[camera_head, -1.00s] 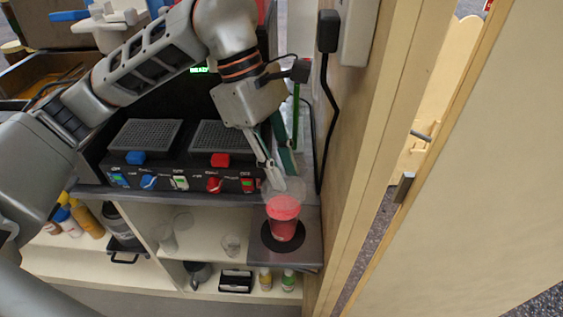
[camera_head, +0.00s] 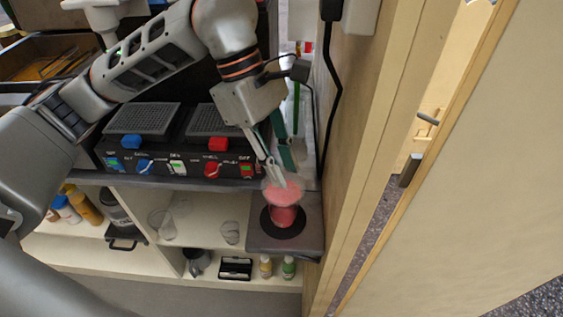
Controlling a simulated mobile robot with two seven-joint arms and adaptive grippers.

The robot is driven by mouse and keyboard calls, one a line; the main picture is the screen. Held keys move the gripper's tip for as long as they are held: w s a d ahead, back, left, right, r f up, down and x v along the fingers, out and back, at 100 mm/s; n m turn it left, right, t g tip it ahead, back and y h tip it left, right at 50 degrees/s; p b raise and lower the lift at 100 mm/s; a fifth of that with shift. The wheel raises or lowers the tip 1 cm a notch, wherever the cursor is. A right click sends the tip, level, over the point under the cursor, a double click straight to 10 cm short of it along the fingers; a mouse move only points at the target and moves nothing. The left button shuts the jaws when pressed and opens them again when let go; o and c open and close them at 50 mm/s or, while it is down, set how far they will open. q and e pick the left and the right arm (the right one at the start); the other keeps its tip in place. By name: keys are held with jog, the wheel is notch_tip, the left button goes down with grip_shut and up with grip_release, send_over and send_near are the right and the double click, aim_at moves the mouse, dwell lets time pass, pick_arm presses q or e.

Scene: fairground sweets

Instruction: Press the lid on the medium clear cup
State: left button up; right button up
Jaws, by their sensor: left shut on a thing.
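The medium clear cup (camera_head: 284,216) holds a red filling and stands upright on a dark round pad on a grey shelf, right of the machine. A clear lid (camera_head: 270,187) is at the cup's top; its outline is faint. My left gripper (camera_head: 284,178) reaches down from above and is shut on the lid, with its fingertips right over the cup. I cannot tell whether the lid is seated on the rim or just above it. My right gripper is not in view.
A black machine (camera_head: 180,163) with grilles and coloured switches stands left of the cup. Clear cups (camera_head: 162,226) and bottles (camera_head: 288,267) sit on lower shelves (camera_head: 200,235). A wooden wall panel (camera_head: 350,150) with a black cable rises close on the right.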

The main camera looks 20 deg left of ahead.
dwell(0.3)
pick_arm(q)
jog(key=shift+f, duration=0.3)
dwell(0.4)
jog(key=o, duration=1.5)
jog(key=shift+c, duration=0.2)
notch_tip(320, 180, up, 6)
jog(key=p, duration=0.3)
jog(key=shift+f, duration=0.25)
